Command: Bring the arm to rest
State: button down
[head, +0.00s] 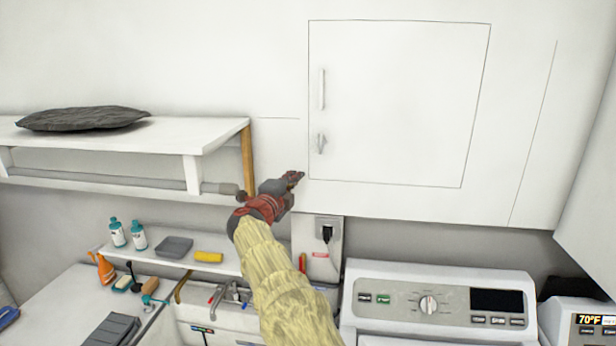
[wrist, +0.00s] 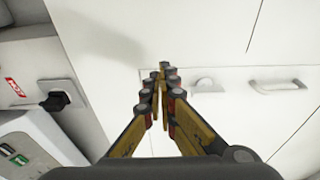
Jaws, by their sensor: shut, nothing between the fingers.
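My gripper (head: 293,178) is at the end of my raised arm, in the middle of the head view. It is just left of the lower left corner of a white cabinet door (head: 410,105). In the wrist view my gripper (wrist: 163,74) has its fingertips together, with nothing between them. The fingers point toward the white cabinet front. The door's handle (head: 321,89) and a small latch (head: 321,143) are to the right of the gripper in the head view. I cannot tell whether the fingertips touch the cabinet front.
A shelf (head: 215,134) with a dark cushion (head: 83,119) is at the left. Below are a small shelf with bottles (head: 117,233), a grey tray (head: 174,247) and a yellow roll (head: 209,257), and a sink (head: 205,312). A white washer (head: 440,300) stands right of my arm. An outlet with a plug (head: 327,233) is near.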

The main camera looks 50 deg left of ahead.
jog(key=s+a+f+n+g+y, duration=0.5)
jog(key=s+a+f+n+g, duration=0.25)
jog(key=s+f+n, duration=0.3)
jog(key=s+d+f+n+g, duration=0.2)
jog(key=d+f+n+g, duration=0.1)
jog(key=d+f+n, duration=0.15)
jog(key=d+f+n+g+h+b, duration=0.1)
jog(key=d+f+h, duration=0.2)
jog(key=d, duration=1.2)
jog(key=d+f+n+g+h+b, duration=0.1)
jog(key=d+f+h+b, duration=0.15)
jog(key=d, duration=1.25)
jog(key=d+f+n+g+h, duration=0.1)
jog(key=d+f+h, duration=0.25)
jog(key=d, duration=1.15)
jog(key=s+d+f+m+t+h+b, duration=0.1)
jog(key=s+d+m+b, duration=0.1)
jog(key=d, duration=1.1)
jog(key=s+d+f+m+t+h+b, duration=0.1)
jog(key=s+d, duration=0.4)
jog(key=d, duration=0.9)
jog(key=s+d+f+m+t+h+b, duration=0.1)
jog(key=s+d+m+h+b, duration=0.1)
jog(key=d, duration=1.2)
jog(key=shift+s+d+m+b, duration=0.25)
jog(key=shift+s+m+b, duration=0.05)
jog(key=shift+s, duration=0.6)
